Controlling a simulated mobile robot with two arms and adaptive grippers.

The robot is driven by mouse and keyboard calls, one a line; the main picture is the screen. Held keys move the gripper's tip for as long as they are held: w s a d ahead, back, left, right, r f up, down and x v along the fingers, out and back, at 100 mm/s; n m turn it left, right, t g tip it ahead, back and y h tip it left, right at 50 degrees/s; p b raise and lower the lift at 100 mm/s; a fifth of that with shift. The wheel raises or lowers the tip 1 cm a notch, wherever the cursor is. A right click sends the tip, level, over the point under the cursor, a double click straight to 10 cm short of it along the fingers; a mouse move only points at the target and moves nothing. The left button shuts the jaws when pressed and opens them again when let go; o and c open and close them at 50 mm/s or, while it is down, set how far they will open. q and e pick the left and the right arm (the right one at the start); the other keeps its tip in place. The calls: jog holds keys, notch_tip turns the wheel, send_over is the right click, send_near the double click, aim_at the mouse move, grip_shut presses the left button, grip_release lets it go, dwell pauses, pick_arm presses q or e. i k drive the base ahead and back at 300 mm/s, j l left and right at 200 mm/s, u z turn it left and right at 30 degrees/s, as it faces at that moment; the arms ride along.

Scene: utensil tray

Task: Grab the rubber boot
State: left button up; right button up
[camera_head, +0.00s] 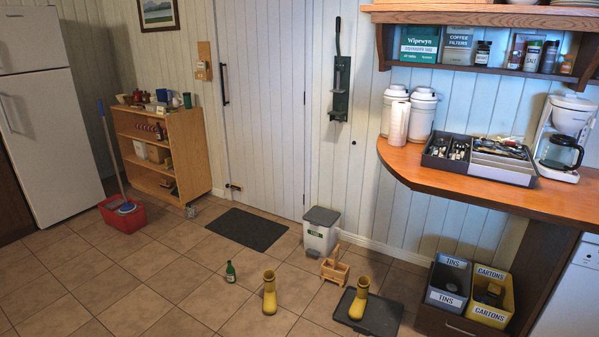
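Two yellow rubber boots are on the floor in the lower middle of the head view. One boot (270,293) stands upright on the bare tiles. The other boot (359,298) stands upright on a dark mat (385,314) to its right. Neither of my grippers shows in this view, and nothing is seen touching the boots.
A green bottle (231,272) and a wooden basket (335,268) stand near the boots. A grey-lidded bin (320,232) is behind them by the wall. A counter (450,176) with a utensil tray (503,160) is at right. Floor at left front is clear.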

aim_at(270, 305)
jog(key=i+j, duration=0.2)
jog(key=i, duration=0.25)
jog(key=i+j, duration=0.25)
jog(key=i, duration=0.15)
jog(key=i+j+u, duration=0.1)
jog(key=i, duration=0.35)
jog(key=i+j, duration=0.3)
jog(key=i, duration=0.15)
